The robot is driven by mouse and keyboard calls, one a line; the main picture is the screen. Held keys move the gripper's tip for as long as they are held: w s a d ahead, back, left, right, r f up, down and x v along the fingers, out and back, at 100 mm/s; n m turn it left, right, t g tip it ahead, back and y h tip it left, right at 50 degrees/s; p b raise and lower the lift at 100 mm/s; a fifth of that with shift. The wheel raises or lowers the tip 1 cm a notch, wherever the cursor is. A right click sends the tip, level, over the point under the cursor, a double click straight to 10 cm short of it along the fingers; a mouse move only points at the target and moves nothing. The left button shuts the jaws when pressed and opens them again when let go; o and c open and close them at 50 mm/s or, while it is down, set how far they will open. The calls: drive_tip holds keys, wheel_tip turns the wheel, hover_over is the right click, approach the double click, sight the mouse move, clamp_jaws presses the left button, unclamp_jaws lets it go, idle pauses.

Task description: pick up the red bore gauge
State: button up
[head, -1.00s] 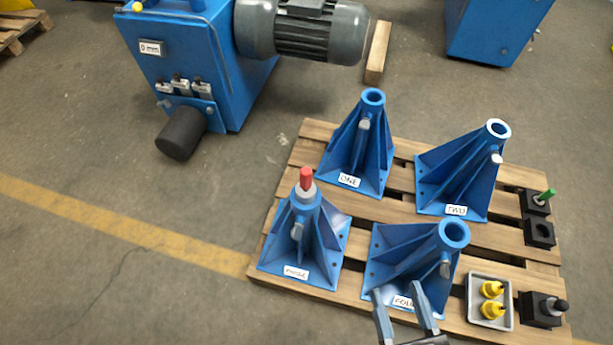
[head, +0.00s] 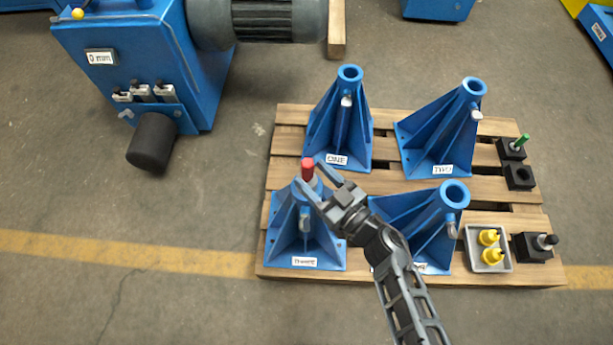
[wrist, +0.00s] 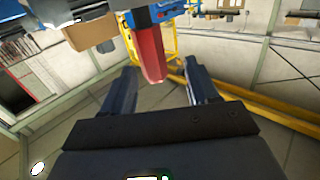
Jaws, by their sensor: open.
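The red bore gauge (head: 308,168) stands upright in the top of the blue stand (head: 285,245) at the front left of the pallet. Only its red handle shows clearly; its lower part is hidden behind my gripper. My gripper (head: 313,176) is open, its two fingers reaching toward the red handle from the right. In the wrist view the red handle (wrist: 149,57) shows between the open fingers (wrist: 158,72), toward their tips. I see no finger closed on it.
Stands ONE (head: 338,125), TWO (head: 440,130) and a front middle stand (head: 425,220) share the wooden pallet (head: 285,150). A grey tray (head: 471,250) with yellow pieces and several black blocks (head: 534,247) lie at the right. A blue machine (head: 95,35) stands at back left.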

sight(303, 160)
drive_tip(key=x, duration=0.2)
drive_tip(key=b+x, duration=0.1)
drive_tip(key=x, duration=0.2)
drive_tip(key=shift+w+r, duration=0.1)
drive_tip(key=shift+w, duration=0.35)
clamp_jaws()
idle(0.7)
drive_tip(key=shift+r, duration=0.15)
